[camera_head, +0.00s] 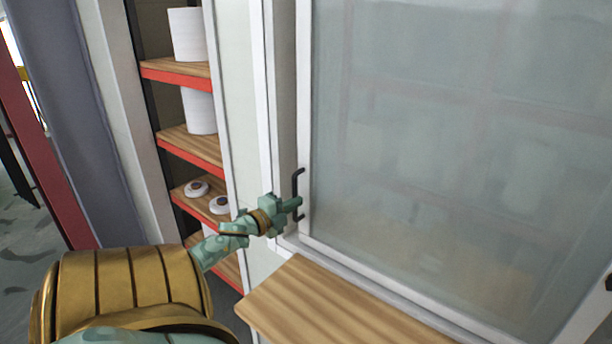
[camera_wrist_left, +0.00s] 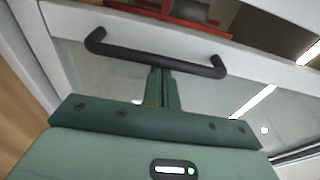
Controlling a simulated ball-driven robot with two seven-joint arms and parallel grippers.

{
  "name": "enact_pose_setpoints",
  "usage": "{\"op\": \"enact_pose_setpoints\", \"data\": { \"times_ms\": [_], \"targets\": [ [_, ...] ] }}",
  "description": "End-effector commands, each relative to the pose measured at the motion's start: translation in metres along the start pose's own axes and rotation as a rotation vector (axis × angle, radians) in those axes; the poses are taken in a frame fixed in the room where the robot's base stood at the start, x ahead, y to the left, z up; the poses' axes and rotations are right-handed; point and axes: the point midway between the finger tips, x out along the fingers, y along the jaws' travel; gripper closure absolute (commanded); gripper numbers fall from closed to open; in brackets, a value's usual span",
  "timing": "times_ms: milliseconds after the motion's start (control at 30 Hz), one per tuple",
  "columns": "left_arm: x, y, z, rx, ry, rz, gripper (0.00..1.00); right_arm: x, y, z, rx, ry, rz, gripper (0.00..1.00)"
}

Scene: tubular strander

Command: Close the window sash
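The window sash (camera_head: 450,150) has a pale frame and a hazy glass pane, and fills the right of the head view. A dark bar handle (camera_head: 299,193) stands upright on its left stile. The handle also crosses the upper part of the left wrist view (camera_wrist_left: 150,55). My left gripper (camera_head: 296,203) is at the handle's lower half. In the left wrist view its two green fingers (camera_wrist_left: 163,88) are together, with their tips at the middle of the bar; the exact contact is hidden. I cannot tell how far open the sash is. My right gripper is not in view.
To the left is a red-edged shelf unit (camera_head: 192,145) with white rolls (camera_head: 187,35) and small white spools (camera_head: 197,188). A wall post (camera_head: 240,110) stands between shelves and window.

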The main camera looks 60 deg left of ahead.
Motion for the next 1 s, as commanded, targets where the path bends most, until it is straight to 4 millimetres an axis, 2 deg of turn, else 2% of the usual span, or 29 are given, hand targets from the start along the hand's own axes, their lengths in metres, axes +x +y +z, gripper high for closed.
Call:
{"op": "enact_pose_setpoints", "data": {
  "times_ms": [100,333,533,1000],
  "targets": [
    [-0.003,0.003,0.020,0.003,-0.002,0.001,1.00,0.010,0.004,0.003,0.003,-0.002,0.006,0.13],
    [-0.005,0.001,0.040,0.001,-0.001,0.000,1.00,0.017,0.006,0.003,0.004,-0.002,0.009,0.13],
    [-0.006,0.000,0.045,0.000,-0.002,-0.001,1.00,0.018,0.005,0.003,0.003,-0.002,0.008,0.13],
    [-0.003,-0.003,0.043,0.001,-0.004,-0.004,1.00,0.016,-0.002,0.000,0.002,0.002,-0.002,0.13]
  ]
}}
